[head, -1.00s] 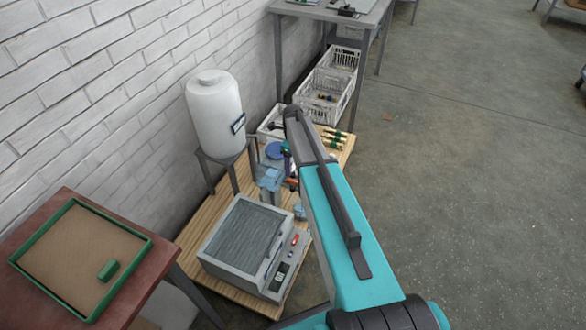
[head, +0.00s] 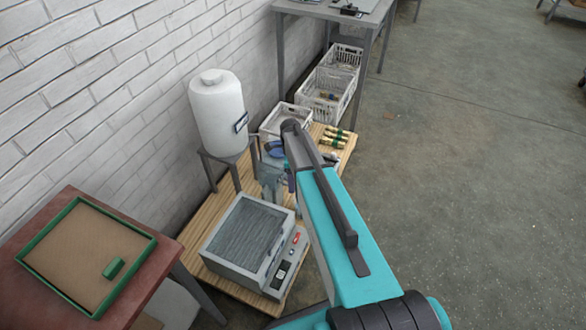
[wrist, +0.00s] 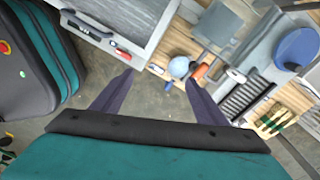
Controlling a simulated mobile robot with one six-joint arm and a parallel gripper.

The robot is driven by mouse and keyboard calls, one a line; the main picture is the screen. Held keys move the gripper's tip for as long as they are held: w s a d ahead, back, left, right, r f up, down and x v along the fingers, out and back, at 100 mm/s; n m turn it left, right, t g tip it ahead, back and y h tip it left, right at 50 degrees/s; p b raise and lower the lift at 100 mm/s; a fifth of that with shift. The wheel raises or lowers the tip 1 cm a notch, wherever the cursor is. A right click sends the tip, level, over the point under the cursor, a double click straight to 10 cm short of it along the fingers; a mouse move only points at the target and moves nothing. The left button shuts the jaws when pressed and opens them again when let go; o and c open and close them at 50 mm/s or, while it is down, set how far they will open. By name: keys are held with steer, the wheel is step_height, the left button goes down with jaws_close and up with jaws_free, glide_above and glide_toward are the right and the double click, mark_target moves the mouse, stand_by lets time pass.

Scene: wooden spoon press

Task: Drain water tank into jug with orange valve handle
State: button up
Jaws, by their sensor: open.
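The white water tank (head: 217,112) stands on a grey metal stand by the brick wall in the head view, with a dark-framed label on its side. My gripper (wrist: 160,76) is open and empty in the wrist view, its two dark fingers spread apart. A small orange part (wrist: 200,72), possibly the valve handle, shows just beyond the right fingertip. A pale blue rounded object (wrist: 178,67) lies next to it, apart from the fingers. I cannot tell whether it is the jug. In the head view my arm hides much of this area.
A grey machine with a ribbed top (head: 244,235) stands on the wooden pallet (head: 195,225). White crates (head: 325,95) are behind. A green-rimmed tray (head: 150,245) lies on the reddish table at left.

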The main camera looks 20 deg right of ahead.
steer(key=s+a+f+n+p, duration=0.1)
steer(key=s+a+f+n, duration=0.1)
steer(key=s+n, duration=0.2)
steer(key=s+a+f+n+g+p, duration=0.1)
steer(key=s+a+f+n, duration=0.2)
steer(key=s, duration=0.7)
steer(key=s+a+f+n+g+p, duration=0.1)
steer(key=s+a+f+n, duration=0.1)
steer(key=s+n, duration=0.3)
steer(key=shift+s+a+f, duration=0.3)
steer(key=shift+s+a, duration=0.25)
steer(key=shift+s, duration=0.8)
steer(key=s+a+f+n+g, duration=0.1)
steer(key=s+n, duration=0.4)
steer(key=s, duration=0.4)
steer(key=s+a+f+n+g, duration=0.1)
steer(key=s+n, duration=0.4)
steer(key=s, duration=0.5)
steer(key=shift+s+a+f+n, duration=0.2)
steer(key=shift+a+f+n, duration=0.15)
steer(key=shift+a, duration=0.45)
